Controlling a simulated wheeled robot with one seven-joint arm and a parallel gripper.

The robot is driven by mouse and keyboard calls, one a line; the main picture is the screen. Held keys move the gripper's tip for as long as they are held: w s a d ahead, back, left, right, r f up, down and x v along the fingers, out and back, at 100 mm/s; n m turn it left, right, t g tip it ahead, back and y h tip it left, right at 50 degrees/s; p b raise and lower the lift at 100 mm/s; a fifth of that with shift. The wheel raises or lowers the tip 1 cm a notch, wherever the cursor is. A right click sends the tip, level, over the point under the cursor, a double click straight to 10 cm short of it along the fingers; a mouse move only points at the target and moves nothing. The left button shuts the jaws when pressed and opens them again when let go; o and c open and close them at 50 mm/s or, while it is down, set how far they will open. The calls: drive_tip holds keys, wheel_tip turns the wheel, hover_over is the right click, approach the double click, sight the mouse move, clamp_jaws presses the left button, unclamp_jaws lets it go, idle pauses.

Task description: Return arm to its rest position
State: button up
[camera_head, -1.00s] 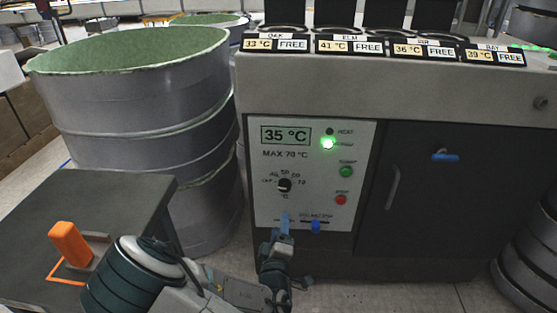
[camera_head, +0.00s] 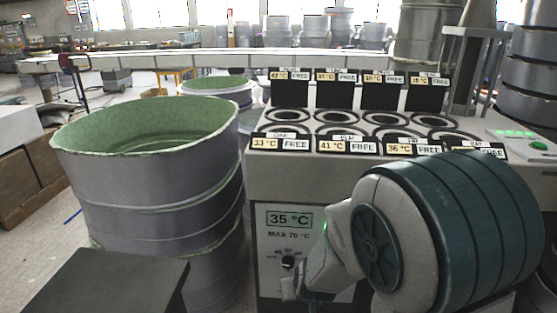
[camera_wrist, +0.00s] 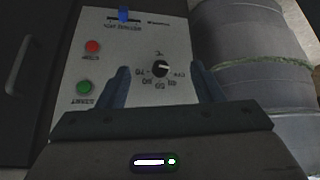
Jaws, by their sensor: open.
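My gripper (camera_wrist: 163,88) shows in the wrist view with its two fingers spread apart and nothing between them. It faces the light control panel (camera_wrist: 140,45) of the heating cabinet, which appears upside down there, with a black dial (camera_wrist: 160,68), a red button (camera_wrist: 92,47), a green button (camera_wrist: 84,88) and a blue slider (camera_wrist: 124,14). In the head view my arm is large at the lower right and covers much of the cabinet front (camera_head: 270,190). The panel display (camera_head: 290,219) reads 35 °C.
A large grey drum with a green inside (camera_head: 150,170) stands left of the cabinet. A dark tabletop (camera_head: 105,283) is at the lower left. The cabinet top has several round wells (camera_head: 337,117) with FREE labels. Stacked drums (camera_head: 530,60) stand at the right. Open floor lies far left.

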drive_tip(key=s+d+r+m+g+p, duration=0.1)
drive_tip(key=s+d+r+p, duration=0.3)
drive_tip(key=s+r, duration=0.4)
drive_tip(key=s+d+r+m+g+p, duration=0.1)
drive_tip(key=s+d+r+p, duration=0.4)
drive_tip(key=r, duration=1.1)
drive_tip(key=s+g, duration=0.1)
drive_tip(key=s, duration=0.1)
drive_tip(key=shift+s+d+r+g+h, duration=0.2)
drive_tip(key=shift+s+d+g+h, duration=0.1)
drive_tip(key=shift+s+h, duration=0.1)
